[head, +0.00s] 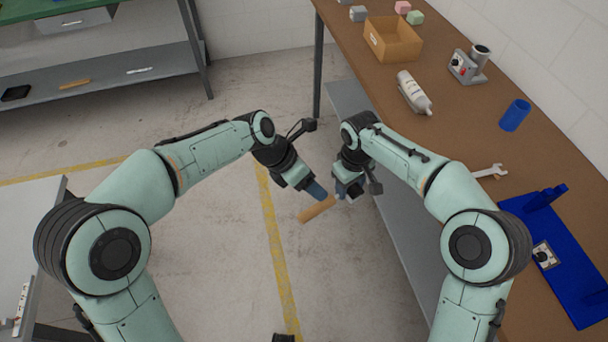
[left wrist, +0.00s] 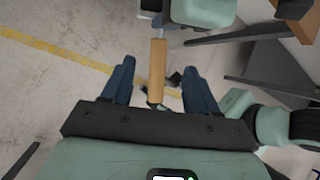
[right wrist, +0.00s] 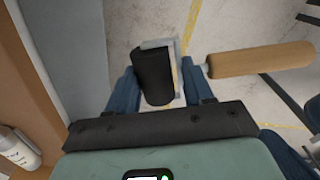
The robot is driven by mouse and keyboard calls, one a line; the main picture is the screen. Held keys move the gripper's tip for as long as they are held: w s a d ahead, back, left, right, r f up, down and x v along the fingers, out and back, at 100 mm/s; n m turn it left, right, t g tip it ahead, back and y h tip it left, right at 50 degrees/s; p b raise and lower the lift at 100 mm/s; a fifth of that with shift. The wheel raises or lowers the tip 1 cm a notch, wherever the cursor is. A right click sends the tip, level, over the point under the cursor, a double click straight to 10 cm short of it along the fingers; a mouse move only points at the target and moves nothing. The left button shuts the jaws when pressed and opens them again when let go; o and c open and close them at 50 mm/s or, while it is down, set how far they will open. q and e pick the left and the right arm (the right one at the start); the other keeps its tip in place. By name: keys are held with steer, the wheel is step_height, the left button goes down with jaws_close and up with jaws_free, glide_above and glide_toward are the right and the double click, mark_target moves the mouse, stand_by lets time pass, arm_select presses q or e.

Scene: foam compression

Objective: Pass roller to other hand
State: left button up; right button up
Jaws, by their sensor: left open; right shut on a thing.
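The roller's wooden handle (head: 318,209) hangs in the air between my two grippers in the head view. In the right wrist view the black roller head (right wrist: 153,76) sits between the fingers of my right gripper (right wrist: 165,75), and the wooden handle (right wrist: 262,59) sticks out to the right. My right gripper is shut on the roller at its head end. In the left wrist view my left gripper (left wrist: 158,75) is open, with the handle (left wrist: 157,66) between its spread fingers and a gap on both sides. Much of the roller head is hidden in the head view.
The brown workbench (head: 455,130) on the right holds a cardboard box (head: 392,42), a white bottle (head: 413,92), a blue cylinder (head: 514,115), a wrench (head: 490,172) and a blue board (head: 570,262). Open floor lies below my grippers.

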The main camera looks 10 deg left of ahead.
mark_target(329, 198)
arm_select(q)
steer(key=x, duration=0.8)
steer(key=shift+w+d+f, duration=0.1)
steer(key=shift+d+f, duration=0.15)
jaws_close()
arm_select(e)
steer(key=o, duration=1.3)
arm_select(q)
steer(key=shift+r, duration=0.1)
arm_select(e)
steer(key=shift+s+a, duration=0.1)
steer(key=shift+a, duration=0.05)
